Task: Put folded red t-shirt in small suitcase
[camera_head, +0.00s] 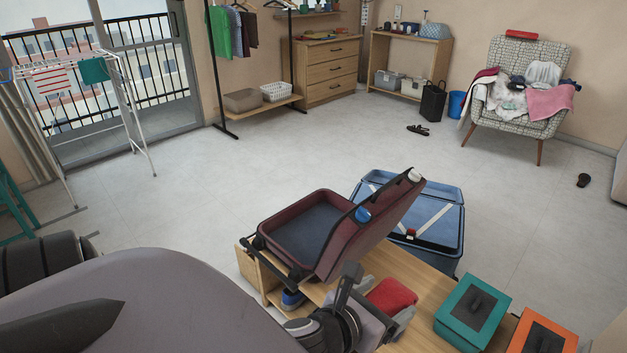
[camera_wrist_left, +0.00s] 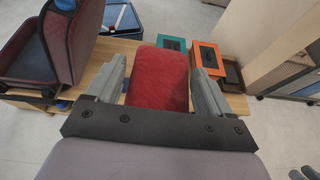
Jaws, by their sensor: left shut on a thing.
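The folded red t-shirt (camera_head: 391,293) is a thick rounded bundle. My left gripper (camera_head: 394,311) is shut on it, above the wooden bench. In the left wrist view the red t-shirt (camera_wrist_left: 158,78) sits between the two grey fingers (camera_wrist_left: 156,92). The maroon suitcase (camera_head: 268,222), the smaller of two, lies open on the bench, to the left of and beyond the gripper. Its dark blue inside looks empty, and its lid stands tilted up on the gripper's side. It also shows in the left wrist view (camera_wrist_left: 62,45).
A larger blue suitcase (camera_head: 452,232) lies open behind the bench (camera_head: 424,282). A teal box (camera_head: 472,310) and an orange box (camera_head: 541,336) stand right of the shirt. A patterned armchair (camera_head: 511,124) with clothes stands at the back right. The middle floor is clear.

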